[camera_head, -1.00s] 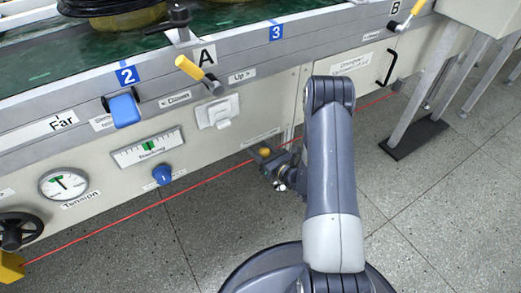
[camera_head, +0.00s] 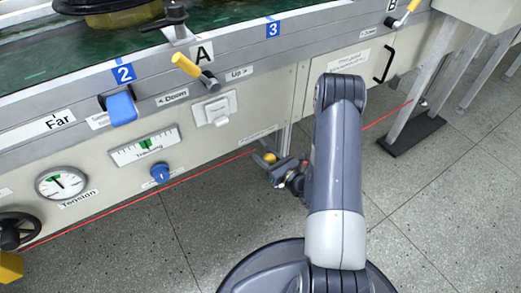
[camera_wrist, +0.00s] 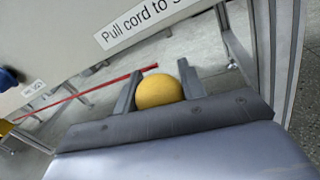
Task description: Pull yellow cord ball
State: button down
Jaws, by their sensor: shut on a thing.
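The yellow cord ball (camera_head: 269,157) is low in front of the pale machine panel in the head view. In the wrist view the ball (camera_wrist: 158,92) sits between the two grey fingers of my gripper (camera_wrist: 160,86), which is shut on it. My gripper (camera_head: 274,165) partly hides the ball in the head view. The red cord (camera_head: 220,165) runs from the ball toward the lower left, along the foot of the panel. It also shows left of the ball in the wrist view (camera_wrist: 100,87).
A "Pull cord" label (camera_wrist: 145,20) is on the panel above the ball. A blue knob (camera_head: 160,173), a tension dial (camera_head: 61,183) and a black handwheel (camera_head: 17,230) line the panel. Metal legs (camera_head: 418,110) stand at the right.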

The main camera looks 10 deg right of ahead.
jog(key=shift+s, duration=0.1)
jog(key=c, duration=0.9)
grip_release()
jog(key=shift+s+d, duration=0.1)
jog(key=p+v, duration=0.3)
jog(key=v, duration=0.7)
jog(key=shift+s+d, duration=0.1)
jog(key=shift+s, duration=0.2)
jog(key=b+x, duration=0.3)
jog(key=x, duration=0.7)
jog(key=shift+w+a, duration=0.2)
jog(key=shift+w, duration=0.15)
jog(key=shift+w+a, duration=0.15)
jog(key=shift+w, duration=0.45)
